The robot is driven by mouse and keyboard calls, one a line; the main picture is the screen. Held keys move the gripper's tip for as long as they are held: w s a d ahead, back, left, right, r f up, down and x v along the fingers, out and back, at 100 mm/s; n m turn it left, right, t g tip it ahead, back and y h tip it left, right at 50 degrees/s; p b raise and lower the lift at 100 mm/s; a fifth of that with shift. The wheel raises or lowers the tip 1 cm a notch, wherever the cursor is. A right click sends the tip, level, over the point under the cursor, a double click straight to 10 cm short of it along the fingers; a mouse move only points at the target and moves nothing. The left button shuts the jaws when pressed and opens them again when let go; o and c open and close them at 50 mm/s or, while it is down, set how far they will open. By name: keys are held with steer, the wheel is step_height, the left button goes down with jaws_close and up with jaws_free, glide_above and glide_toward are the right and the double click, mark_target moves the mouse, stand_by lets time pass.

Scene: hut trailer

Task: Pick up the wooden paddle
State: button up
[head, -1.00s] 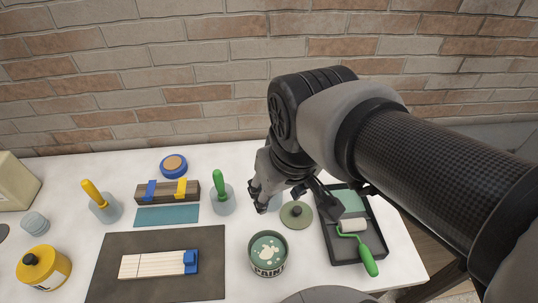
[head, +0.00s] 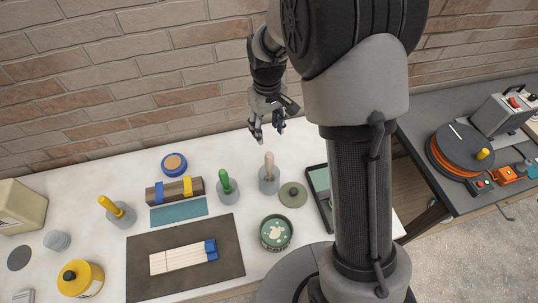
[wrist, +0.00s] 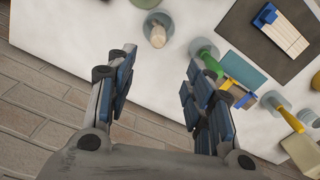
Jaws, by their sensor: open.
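The wooden paddle (head: 269,160) is a pale stick standing upright in a grey cup (head: 269,182), right of the green-handled tool. In the wrist view the paddle (wrist: 157,36) shows end-on in its cup near the top, between and beyond my fingertips. My gripper (head: 267,132) is open and empty. In the head view it appears just above the paddle's top, pointing down, with a gap between them. The lower part of the paddle is hidden inside the cup.
A green-handled tool (head: 223,178) and a yellow-handled tool (head: 107,204) stand in similar cups. A paint can (head: 276,233) and a green lid (head: 292,195) are close to the paddle. The brick wall (head: 130,90) rises behind the table.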

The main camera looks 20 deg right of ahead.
mark_target(269, 160)
step_height(269, 160, down, 11)
steer(key=f, duration=0.5)
steer(key=shift+d+f+p, duration=0.25)
steer(key=shift+f+p, duration=0.05)
steer(key=shift+p, duration=0.05)
steer(key=shift+s, duration=0.1)
steer(key=shift+c, duration=0.5)
jaws_close()
steer(key=shift+r, duration=0.1)
